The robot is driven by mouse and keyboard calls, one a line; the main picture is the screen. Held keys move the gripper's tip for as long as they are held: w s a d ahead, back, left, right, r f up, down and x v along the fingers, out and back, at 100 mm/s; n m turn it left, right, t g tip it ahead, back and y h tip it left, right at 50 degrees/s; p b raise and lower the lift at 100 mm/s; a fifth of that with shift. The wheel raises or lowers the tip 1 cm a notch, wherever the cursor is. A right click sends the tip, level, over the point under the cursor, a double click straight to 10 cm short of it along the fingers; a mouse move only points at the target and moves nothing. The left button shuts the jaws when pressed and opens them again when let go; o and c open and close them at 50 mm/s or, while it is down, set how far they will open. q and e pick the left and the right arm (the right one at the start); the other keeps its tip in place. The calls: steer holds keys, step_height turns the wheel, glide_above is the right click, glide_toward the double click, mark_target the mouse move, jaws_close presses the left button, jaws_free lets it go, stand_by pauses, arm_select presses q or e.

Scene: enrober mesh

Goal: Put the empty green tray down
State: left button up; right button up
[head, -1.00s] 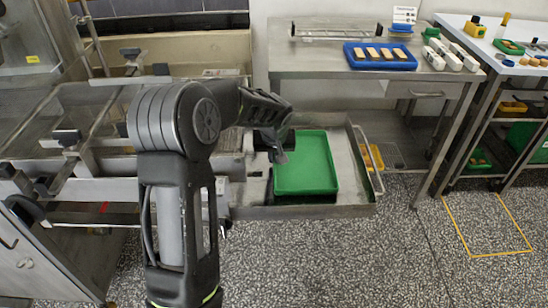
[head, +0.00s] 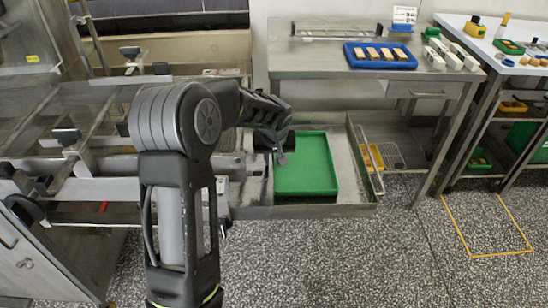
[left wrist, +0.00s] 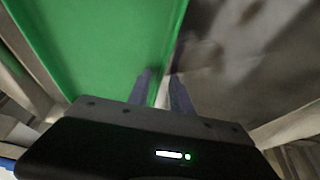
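The empty green tray (head: 305,165) lies flat in the metal drawer-like pan (head: 352,205) in the middle of the head view. Nothing is in it. My left gripper (head: 281,158) is at the tray's left edge, pointing down. In the left wrist view the green tray (left wrist: 95,45) fills the upper left, and its edge runs down between the two fingers of my left gripper (left wrist: 161,80). A gap shows between the fingers, and they look open around the edge. My arm hides part of the pan's left side. My right gripper is not in view.
A metal table (head: 310,62) behind holds a blue tray (head: 352,61) with several brown bars. White blocks (head: 450,56) stand beside it. Machine rails (head: 95,120) lie to the left. A yellow bin (head: 371,157) is right of the pan. The floor at the front right is clear.

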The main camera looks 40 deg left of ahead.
arm_select(q)
steer(key=shift+r, duration=0.25)
steer(key=shift+s+d+r, duration=0.1)
steer(key=shift+r, duration=0.15)
steer(key=v, duration=1.1)
steer(key=shift+r, duration=0.1)
